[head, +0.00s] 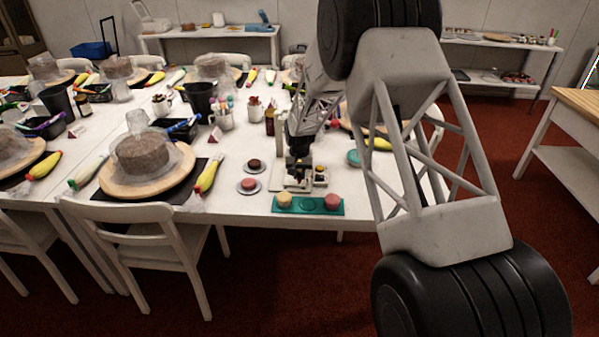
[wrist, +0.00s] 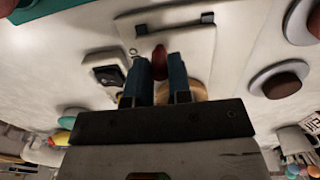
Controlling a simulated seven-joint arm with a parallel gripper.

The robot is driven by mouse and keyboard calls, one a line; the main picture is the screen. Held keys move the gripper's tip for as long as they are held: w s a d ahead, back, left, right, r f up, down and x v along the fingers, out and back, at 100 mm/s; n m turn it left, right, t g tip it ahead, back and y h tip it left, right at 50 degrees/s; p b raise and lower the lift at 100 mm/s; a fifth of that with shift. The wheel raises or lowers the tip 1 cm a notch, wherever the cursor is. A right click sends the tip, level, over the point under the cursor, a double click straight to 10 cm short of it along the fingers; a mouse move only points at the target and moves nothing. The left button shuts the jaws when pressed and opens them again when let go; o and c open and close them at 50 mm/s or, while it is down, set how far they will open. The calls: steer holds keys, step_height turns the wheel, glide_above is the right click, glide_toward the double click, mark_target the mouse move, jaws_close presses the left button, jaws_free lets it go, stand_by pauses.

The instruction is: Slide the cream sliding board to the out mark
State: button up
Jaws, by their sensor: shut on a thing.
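Fingers and palm hide the board's near part. In the head view my gripper (head: 297,170) is low over the table, at the cream board (head: 291,184). I cannot make out which marking is the out mark.
A green tray (head: 307,207) with a yellow and a red round piece lies at the table's front edge. Two dark round pieces on saucers (head: 248,186) stand left of my gripper. A turntable with a covered cake (head: 112,187) is further left.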

steer(key=shift+s+f, duration=0.15)
steer(key=shift+s, duration=0.95)
steer(key=o, duration=0.8)
steer(key=shift+c, duration=0.2)
steer(key=shift+r, duration=0.2)
step_height(320, 180, up, 7)
stand_by(0.5)
